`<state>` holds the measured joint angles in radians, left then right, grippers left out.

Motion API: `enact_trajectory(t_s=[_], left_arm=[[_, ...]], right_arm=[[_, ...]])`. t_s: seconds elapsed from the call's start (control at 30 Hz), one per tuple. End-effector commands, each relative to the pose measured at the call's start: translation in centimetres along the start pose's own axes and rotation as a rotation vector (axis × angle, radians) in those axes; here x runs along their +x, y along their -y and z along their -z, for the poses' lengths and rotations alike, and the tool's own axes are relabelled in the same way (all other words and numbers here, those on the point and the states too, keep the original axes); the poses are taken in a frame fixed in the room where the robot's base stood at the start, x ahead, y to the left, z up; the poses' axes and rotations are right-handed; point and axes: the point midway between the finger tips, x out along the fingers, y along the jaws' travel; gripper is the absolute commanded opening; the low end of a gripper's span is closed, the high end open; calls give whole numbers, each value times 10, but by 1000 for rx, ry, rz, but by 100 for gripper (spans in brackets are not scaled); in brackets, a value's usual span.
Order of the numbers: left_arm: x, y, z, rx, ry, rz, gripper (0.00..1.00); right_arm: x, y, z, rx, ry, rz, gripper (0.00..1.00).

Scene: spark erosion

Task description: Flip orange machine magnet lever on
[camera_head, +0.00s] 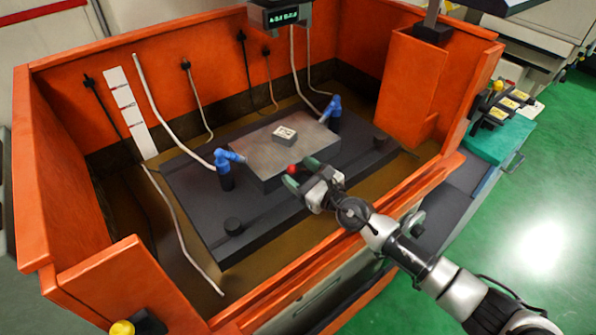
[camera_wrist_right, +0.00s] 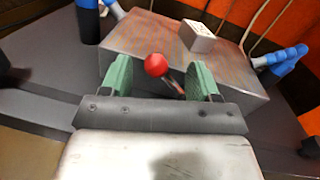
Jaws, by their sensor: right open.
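The magnet lever, with a red ball knob (camera_head: 292,169), is at the front side of the grey metal magnet block (camera_head: 270,150) inside the orange machine (camera_head: 60,150). In the right wrist view the red knob (camera_wrist_right: 156,65) and its short rod show between the green fingers. My right gripper (camera_head: 302,180) is open, with its fingertips close around the lever. I cannot tell whether a finger touches the rod. The block also shows in the right wrist view (camera_wrist_right: 140,38). My left gripper is not in view.
A small light block (camera_head: 284,135) sits on the magnet block. Blue nozzles (camera_head: 226,160) and (camera_head: 333,105) on black posts stand at two of its corners. Dark knobs stick up from the dark bed (camera_head: 200,200). The orange front wall (camera_head: 350,240) lies below my right arm.

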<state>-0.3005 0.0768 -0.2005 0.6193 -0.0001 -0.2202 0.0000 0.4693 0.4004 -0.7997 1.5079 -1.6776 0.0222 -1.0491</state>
Motion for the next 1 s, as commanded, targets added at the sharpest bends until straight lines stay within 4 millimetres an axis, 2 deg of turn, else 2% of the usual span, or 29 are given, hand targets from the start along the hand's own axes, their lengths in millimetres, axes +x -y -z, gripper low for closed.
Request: enact_trajectory(t_s=[0.1,0.4,0.8,1.0], left_arm=[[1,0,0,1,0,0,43],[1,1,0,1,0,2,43],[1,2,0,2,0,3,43],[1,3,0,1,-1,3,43]], right_arm=[[8,-1,0,0,0,-1,61],[9,0,0,1,0,0,60],[8,-1,1,3,-2,-2,0],[8,-3,3,6,-6,-6,0]])
